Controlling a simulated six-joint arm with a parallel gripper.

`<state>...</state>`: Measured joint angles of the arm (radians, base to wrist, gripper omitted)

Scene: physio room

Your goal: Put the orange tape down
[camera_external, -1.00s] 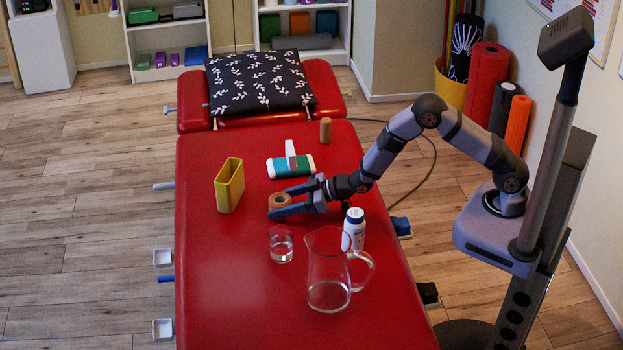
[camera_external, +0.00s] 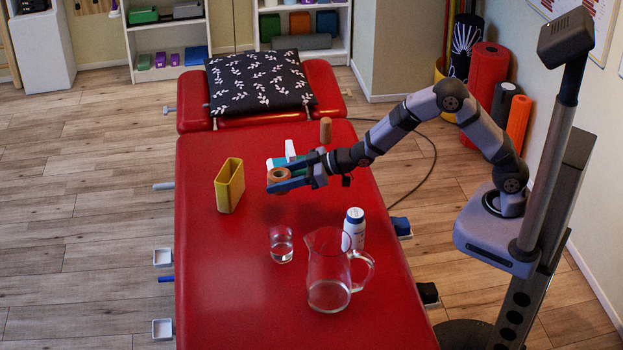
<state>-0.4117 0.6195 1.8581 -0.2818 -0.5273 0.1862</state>
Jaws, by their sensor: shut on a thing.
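The orange tape (camera_external: 279,174) is a small roll held between the fingers of my gripper (camera_external: 285,180). My gripper is shut on it and holds it above the red treatment table (camera_external: 230,290). A shadow shows on the table below and in front of the gripper.
A yellow open holder (camera_external: 230,186) stands left of the gripper. A glass (camera_external: 281,244), a glass jug (camera_external: 328,270) and a white bottle (camera_external: 354,228) stand nearer the camera. A brown cylinder (camera_external: 326,130) stands behind. The table's near left is clear.

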